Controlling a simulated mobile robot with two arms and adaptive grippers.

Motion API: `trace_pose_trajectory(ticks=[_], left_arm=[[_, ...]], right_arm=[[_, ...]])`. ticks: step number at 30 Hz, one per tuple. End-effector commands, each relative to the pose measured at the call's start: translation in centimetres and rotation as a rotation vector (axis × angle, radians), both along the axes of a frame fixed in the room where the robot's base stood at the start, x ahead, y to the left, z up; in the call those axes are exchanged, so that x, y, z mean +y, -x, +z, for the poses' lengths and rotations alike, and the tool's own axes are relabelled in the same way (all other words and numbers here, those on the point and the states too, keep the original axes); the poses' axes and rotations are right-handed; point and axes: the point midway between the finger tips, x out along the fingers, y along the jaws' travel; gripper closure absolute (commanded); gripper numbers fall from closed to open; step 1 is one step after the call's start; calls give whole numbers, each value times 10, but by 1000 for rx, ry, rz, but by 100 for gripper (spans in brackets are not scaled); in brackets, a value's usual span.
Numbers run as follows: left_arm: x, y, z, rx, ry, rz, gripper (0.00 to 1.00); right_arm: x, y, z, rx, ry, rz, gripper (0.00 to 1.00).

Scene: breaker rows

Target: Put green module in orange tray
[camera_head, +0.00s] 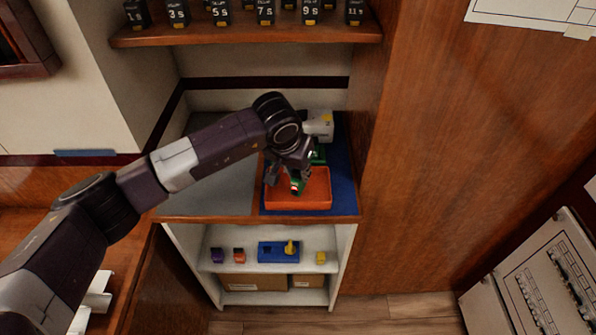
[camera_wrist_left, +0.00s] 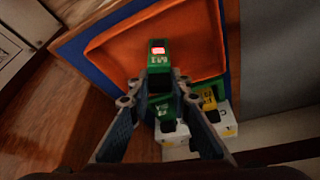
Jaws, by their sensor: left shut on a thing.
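A green module (camera_head: 297,184) with a small red patch is held at the tip of my left gripper (camera_head: 299,174). It hangs over the orange tray (camera_head: 318,205) on the counter. In the left wrist view, the green module (camera_wrist_left: 158,60) sits between the two finger tips (camera_wrist_left: 160,84), with the tray (camera_wrist_left: 110,47) behind it. Whether the module touches the tray floor cannot be told. My left gripper is shut on it. My right gripper is not in view.
The tray lies on a blue mat (camera_head: 268,207). Just behind it are another green piece (camera_head: 319,154) and a white block (camera_head: 320,124). The left part of the counter (camera_head: 220,195) is clear. A wooden panel (camera_head: 420,150) bounds the right side.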

Motion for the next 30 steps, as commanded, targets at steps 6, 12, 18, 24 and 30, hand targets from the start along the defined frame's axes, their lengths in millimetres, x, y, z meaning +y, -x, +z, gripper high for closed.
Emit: trace_pose_trajectory(ticks=[6, 12, 18, 24, 30], left_arm=[[0, 0, -2, 0, -1, 0, 71], [0, 0, -2, 0, -1, 0, 64], [0, 0, 0, 1, 0, 1, 64], [4, 7, 23, -6, 1, -1, 64], [11, 23, 64, -7, 0, -1, 64]], right_arm=[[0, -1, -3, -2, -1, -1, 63], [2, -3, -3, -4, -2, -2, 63], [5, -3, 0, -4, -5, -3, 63], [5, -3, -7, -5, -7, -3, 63], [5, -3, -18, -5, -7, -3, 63]])
